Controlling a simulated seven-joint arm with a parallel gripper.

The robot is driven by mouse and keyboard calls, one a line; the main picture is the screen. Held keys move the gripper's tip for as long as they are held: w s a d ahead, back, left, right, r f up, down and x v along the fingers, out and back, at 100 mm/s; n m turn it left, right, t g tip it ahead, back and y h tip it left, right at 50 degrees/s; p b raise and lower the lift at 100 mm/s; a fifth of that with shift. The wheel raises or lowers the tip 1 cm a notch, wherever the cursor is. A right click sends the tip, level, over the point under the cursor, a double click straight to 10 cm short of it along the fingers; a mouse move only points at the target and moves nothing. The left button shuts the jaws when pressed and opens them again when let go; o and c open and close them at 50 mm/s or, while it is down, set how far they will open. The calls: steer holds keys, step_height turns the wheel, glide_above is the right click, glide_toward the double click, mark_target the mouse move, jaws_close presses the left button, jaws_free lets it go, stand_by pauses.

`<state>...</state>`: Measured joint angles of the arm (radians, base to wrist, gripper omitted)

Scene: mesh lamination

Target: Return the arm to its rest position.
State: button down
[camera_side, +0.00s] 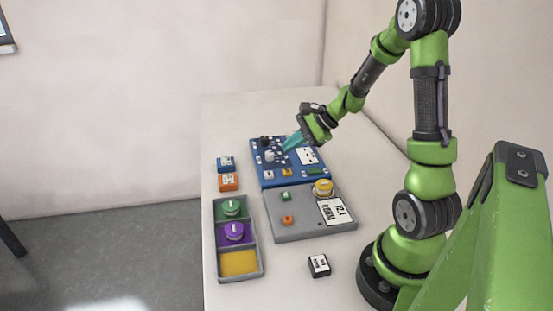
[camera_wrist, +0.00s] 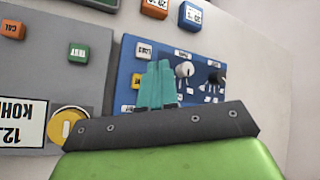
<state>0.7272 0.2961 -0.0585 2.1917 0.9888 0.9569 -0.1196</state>
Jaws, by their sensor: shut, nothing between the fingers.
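My gripper (camera_side: 293,143) has teal fingers and hangs over the blue panel (camera_side: 269,182) in the side view. Its fingers are together with nothing between them. In the wrist view the fingertips (camera_wrist: 158,65) show above the dark gripper bar, in front of the blue panel (camera_wrist: 128,62). From these views I cannot tell for sure whether the fingertips touch the panel. My green arm reaches over from the right side of the table.
A grey panel (camera_side: 297,229) with a yellow knob (camera_side: 323,187) lies nearer. A tray (camera_side: 217,262) holds green, purple and yellow sections on the left. Blue (camera_side: 226,163) and orange (camera_side: 229,182) blocks stand beside the panels. A dark labelled block (camera_side: 319,265) sits in front.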

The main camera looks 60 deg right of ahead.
stand_by(0.3)
steer(key=s+a+r+n+h, duration=0.1)
steer(key=s+a+r+n, duration=0.5)
steer(key=a, duration=0.4)
steer(key=s+a+r+n+g+h, duration=0.1)
steer(key=s+a+r+n, duration=0.5)
steer(key=a+r+n, duration=0.2)
steer(key=a+n, duration=0.2)
steer(key=n, duration=0.1)
steer(key=shift+s+n, duration=0.3)
